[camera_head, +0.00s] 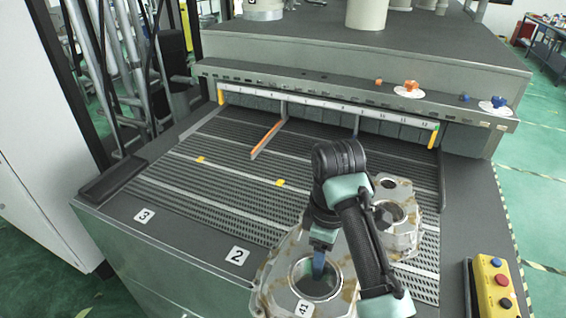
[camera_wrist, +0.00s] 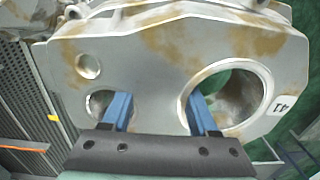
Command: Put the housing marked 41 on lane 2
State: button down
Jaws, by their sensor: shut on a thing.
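The housing marked 41 (camera_head: 276,277) is a grey casting with brown stains and round bores, at the lower middle of the head view. Its 41 label is at its near end. It fills most of the wrist view (camera_wrist: 150,60). My gripper (camera_head: 319,262) is shut on it: the blue fingers (camera_wrist: 159,112) reach into two separate bores, with a web of metal between them. The lane 2 plate (camera_head: 238,256) is on the front edge, left of the housing. The head view does not show whether the housing touches the bed.
A second stained housing (camera_head: 404,236) lies right of my arm on the slatted bed. The lane 3 plate (camera_head: 144,215) is farther left. An orange-edged divider (camera_head: 268,139) stands at the back opening. The left and middle bed is clear. A yellow button box (camera_head: 494,288) is at right.

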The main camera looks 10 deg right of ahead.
aim_at(284, 183)
jog(key=i, duration=1.25)
